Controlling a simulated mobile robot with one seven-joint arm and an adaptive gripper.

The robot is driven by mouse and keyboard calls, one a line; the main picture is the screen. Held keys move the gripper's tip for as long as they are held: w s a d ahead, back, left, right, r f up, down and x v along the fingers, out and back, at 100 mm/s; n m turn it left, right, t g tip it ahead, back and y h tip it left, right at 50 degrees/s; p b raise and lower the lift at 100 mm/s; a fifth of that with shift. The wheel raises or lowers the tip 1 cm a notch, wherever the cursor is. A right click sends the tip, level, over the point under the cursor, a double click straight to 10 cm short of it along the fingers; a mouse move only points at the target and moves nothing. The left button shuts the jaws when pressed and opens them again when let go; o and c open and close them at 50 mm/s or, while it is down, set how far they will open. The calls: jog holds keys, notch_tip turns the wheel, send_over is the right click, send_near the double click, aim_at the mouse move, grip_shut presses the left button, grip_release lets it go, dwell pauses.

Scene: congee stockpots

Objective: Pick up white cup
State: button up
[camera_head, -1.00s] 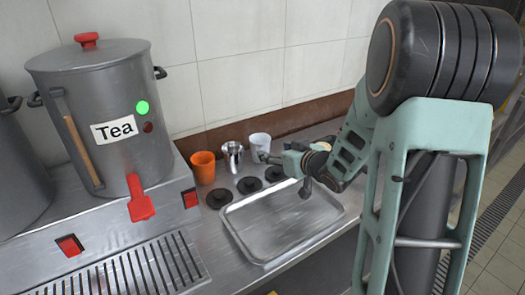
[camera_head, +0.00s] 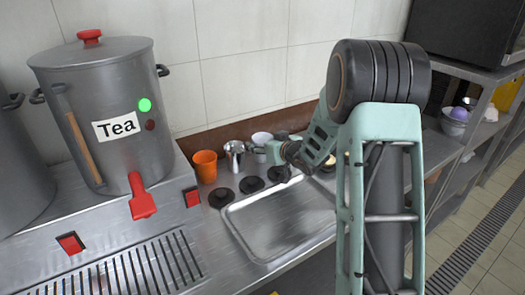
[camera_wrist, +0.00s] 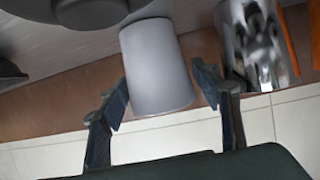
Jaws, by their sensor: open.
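The white cup (camera_head: 261,138) stands at the back of the steel counter, right of a shiny metal cup (camera_head: 235,150) and an orange cup (camera_head: 205,166). My gripper (camera_head: 269,152) is at the white cup and partly hides it in the head view. In the wrist view the white cup (camera_wrist: 157,60) appears light grey and lies between the two spread fingers of my gripper (camera_wrist: 163,92). I cannot tell whether a finger touches it. The metal cup (camera_wrist: 255,45) is just beyond the right finger there, with an orange edge beside it.
A steel tray (camera_head: 283,222) lies in front of the cups, with several black round discs (camera_head: 251,185) between. The tea stockpot (camera_head: 105,115) with its red tap (camera_head: 141,197) stands at left. The tiled wall (camera_head: 240,70) is close behind the cups.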

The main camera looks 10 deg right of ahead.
jog(key=shift+c, duration=0.3)
jog(key=c, duration=0.9)
jog(key=shift+r, duration=0.15)
